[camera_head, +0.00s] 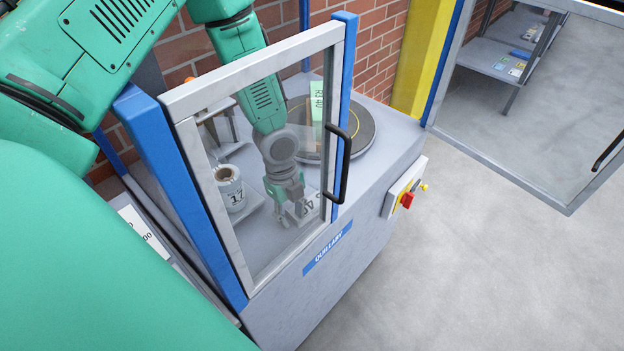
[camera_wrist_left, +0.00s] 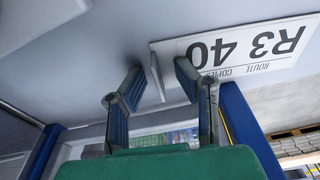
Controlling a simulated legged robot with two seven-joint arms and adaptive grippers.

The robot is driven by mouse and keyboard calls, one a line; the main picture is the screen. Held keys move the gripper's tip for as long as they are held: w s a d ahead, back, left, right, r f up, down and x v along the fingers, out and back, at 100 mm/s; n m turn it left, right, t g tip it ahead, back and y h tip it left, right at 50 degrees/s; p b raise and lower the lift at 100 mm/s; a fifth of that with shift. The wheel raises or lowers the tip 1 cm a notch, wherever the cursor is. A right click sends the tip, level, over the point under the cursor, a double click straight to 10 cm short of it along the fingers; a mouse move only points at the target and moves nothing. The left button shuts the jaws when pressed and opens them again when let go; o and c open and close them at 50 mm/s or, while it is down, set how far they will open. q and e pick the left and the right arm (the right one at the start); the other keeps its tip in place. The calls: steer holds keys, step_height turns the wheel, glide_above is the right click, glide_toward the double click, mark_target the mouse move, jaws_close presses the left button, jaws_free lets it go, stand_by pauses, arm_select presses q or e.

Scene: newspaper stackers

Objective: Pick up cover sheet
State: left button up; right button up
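The cover sheet (camera_wrist_left: 238,50) is a white card printed "R3 40", "ROUTE" and "COPIES", lying on a grey surface in the left wrist view. A thin raised tab (camera_wrist_left: 156,78) stands at its near edge. My left gripper (camera_wrist_left: 158,72) is open, with one finger on each side of this tab; I cannot tell whether either finger touches it. In the head view, my left gripper (camera_head: 290,212) is low inside the machine, seen through a clear panel, right beside the card (camera_head: 308,206). The fingers partly hide the card there. My right gripper is not in view.
A framed clear door (camera_head: 250,130) with a black handle (camera_head: 343,165) stands before my left arm. A white cup-like container (camera_head: 230,190) is left of the gripper. Behind is a dark round turntable (camera_head: 362,132) bearing a pale green block (camera_head: 317,103). Open floor lies right.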

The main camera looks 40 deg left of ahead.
arm_select(q)
jaws_close()
